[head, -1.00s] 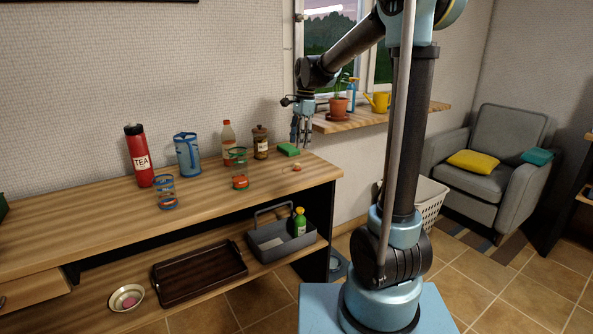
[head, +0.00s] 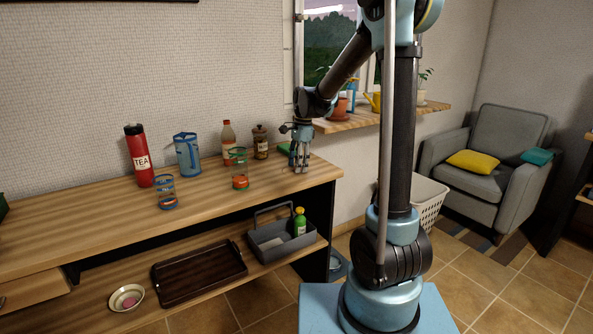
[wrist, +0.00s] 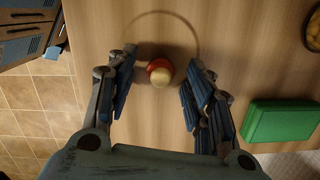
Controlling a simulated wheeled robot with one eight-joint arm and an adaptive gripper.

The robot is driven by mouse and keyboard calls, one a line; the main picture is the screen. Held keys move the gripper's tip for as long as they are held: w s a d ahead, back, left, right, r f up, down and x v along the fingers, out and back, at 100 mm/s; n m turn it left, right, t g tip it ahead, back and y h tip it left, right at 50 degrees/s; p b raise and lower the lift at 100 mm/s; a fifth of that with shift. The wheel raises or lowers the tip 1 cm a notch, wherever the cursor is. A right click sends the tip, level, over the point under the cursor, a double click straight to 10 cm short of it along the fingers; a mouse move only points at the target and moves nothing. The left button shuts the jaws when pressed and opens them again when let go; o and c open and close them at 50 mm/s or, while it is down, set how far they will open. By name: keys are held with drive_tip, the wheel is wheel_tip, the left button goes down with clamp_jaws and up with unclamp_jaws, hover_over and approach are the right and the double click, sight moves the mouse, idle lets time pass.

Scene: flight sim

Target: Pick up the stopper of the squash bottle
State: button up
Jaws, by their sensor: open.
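The stopper (wrist: 159,73) is a small round piece with a pale knob and a reddish rim. In the wrist view it lies on the wooden counter, between and just beyond my open fingers. In the head view my gripper (head: 300,170) points down at the right end of the counter (head: 215,185) and hides the stopper. My gripper also shows in the wrist view (wrist: 160,95), open and empty, with a finger on either side of the stopper.
The counter's right edge is close.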

drive_tip(key=c, duration=0.8)
drive_tip(key=shift+c, duration=0.2)
drive_tip(key=shift+r, duration=0.15)
